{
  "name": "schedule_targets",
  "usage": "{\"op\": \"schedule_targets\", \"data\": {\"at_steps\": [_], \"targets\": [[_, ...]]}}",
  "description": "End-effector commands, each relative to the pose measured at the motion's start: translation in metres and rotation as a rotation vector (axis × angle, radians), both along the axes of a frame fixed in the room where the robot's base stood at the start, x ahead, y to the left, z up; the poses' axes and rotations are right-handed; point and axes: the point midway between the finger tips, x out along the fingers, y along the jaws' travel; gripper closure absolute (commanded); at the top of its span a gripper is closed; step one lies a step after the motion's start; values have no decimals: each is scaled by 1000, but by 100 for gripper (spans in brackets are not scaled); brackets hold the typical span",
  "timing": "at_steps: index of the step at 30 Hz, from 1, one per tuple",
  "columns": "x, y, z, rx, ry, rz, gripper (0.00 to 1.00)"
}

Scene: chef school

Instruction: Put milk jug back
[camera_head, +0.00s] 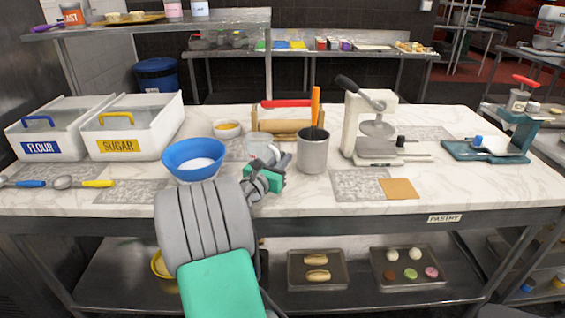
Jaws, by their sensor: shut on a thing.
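A small pale, see-through vessel that looks like the milk jug (261,149) is at the middle of the marble counter (340,208). It is just behind my gripper (267,170). My gripper is shut on it, and my wrist hides its lower part. I cannot tell if the jug touches the counter. It is between a blue bowl (195,160) with white content on the left and a grey utensil pot (313,152) on the right.
Flour (40,149) and sugar (119,145) bins stand at left. A cream press (373,140) and teal device (492,152) stand at right.

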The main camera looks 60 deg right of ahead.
Motion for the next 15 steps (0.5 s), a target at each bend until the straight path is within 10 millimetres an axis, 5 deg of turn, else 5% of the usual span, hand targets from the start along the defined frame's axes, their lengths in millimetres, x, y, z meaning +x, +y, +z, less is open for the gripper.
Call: {"op": "schedule_targets", "data": {"at_steps": [10,11,15], "targets": [[0,0,-4,-2,-2,0,100],[0,0,-5,-1,-1,0,87],[0,0,-4,-1,-2,0,76]]}}
